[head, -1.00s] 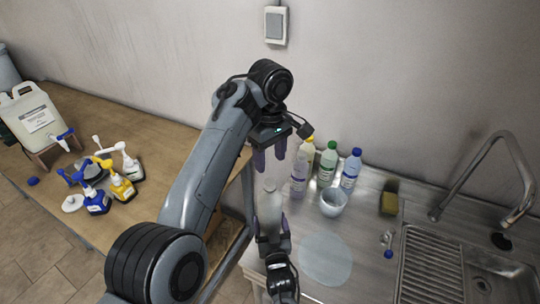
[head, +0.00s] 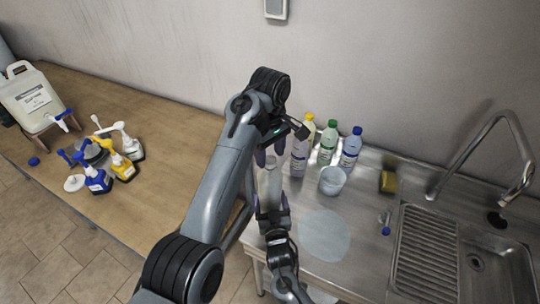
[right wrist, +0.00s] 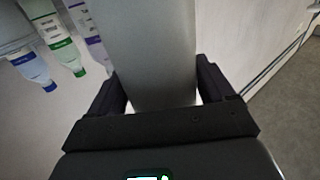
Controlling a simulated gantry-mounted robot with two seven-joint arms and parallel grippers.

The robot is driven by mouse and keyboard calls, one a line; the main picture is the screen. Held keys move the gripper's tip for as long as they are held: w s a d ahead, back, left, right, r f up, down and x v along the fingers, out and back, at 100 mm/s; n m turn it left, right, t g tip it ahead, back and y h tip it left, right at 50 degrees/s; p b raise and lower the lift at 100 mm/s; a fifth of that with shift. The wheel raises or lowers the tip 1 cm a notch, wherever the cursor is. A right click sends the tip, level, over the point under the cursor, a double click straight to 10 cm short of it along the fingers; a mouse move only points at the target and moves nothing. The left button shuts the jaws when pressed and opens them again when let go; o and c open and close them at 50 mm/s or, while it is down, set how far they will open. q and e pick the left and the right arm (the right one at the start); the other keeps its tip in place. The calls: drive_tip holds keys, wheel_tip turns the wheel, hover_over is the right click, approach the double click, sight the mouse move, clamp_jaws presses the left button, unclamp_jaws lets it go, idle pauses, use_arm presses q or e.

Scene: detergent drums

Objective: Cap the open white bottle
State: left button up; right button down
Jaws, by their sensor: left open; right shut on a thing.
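The white bottle (head: 270,188) stands upright in my right gripper (head: 272,212), which is shut around its body near the left edge of the steel counter. The pale body of the bottle (right wrist: 153,50) also fills the middle of the right wrist view between the fingers (right wrist: 160,98). My left gripper (head: 269,157) is open and points down, with its dark fingers at the top of the bottle. The bottle's mouth is hidden there, and I cannot tell whether a cap is on it or whether the fingers touch it.
Bottles with yellow (head: 303,148), green (head: 328,146) and blue (head: 350,150) caps stand behind a white cup (head: 332,181). A sponge (head: 388,182), tap (head: 500,135) and sink (head: 495,262) lie right. Pump bottles (head: 122,166) and a jerrycan (head: 35,100) occupy the wooden table (head: 165,150).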

use_arm(q)
drive_tip(key=shift+f, duration=0.75)
drive_tip(key=shift+c, duration=0.3)
clamp_jaws()
drive_tip(key=m, duration=0.5)
drive_tip(key=shift+m, duration=0.3)
drive_tip(key=m, duration=0.4)
drive_tip(key=shift+o, duration=0.5)
unclamp_jaws()
